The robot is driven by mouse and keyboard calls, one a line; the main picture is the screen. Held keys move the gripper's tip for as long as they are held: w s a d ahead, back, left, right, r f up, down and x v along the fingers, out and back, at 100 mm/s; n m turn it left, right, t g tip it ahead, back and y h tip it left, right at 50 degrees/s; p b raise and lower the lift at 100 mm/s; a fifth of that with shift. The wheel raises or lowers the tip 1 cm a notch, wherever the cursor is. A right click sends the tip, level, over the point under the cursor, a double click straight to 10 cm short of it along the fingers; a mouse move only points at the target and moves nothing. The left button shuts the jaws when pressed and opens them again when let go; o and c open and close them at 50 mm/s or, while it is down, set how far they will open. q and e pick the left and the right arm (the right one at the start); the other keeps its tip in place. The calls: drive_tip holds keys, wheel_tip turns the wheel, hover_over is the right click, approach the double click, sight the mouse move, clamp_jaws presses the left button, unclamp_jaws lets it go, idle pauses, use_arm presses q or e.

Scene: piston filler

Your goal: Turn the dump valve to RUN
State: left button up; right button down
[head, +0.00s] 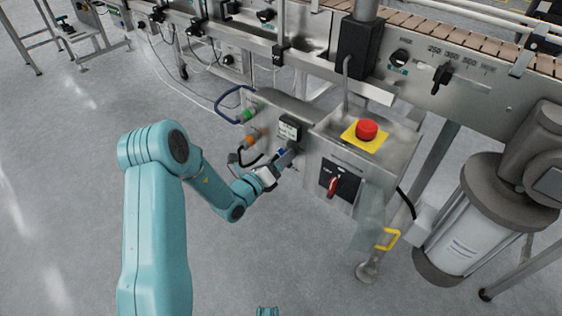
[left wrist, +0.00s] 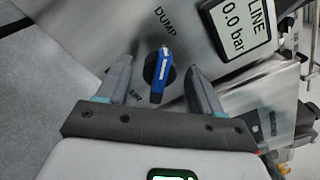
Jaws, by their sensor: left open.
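The dump valve's blue handle (left wrist: 161,78) with a white stripe sits on a black round base on a metal panel in the left wrist view. It lies lengthwise between the fingers, one end up toward the printed word DUMP (left wrist: 165,22). A smaller label near the left finger is partly covered and hard to read. My left gripper (left wrist: 159,68) is open, with one finger on each side of the handle and a visible gap on both sides. In the head view my left gripper (head: 278,165) is at the panel and largely hides the valve. My right gripper is not in view.
A pressure display (left wrist: 243,27) reading LINE 0.0 bar is just right of the valve. A control box with a red emergency button (head: 367,129) and a red-handled switch (head: 332,187) stands to the right. A blue hose loop (head: 233,103) is to the left. A conveyor (head: 450,40) runs behind.

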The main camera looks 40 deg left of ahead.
use_arm(q)
drive_tip(key=shift+w, duration=0.15)
drive_tip(key=c, duration=1)
drive_tip(key=shift+m, duration=0.3)
drive_tip(key=m, duration=1.6)
drive_tip(key=shift+d+m+p, duration=0.3)
drive_tip(key=shift+d+m, duration=0.05)
drive_tip(key=shift+m, duration=0.35)
drive_tip(key=shift+f, duration=0.1)
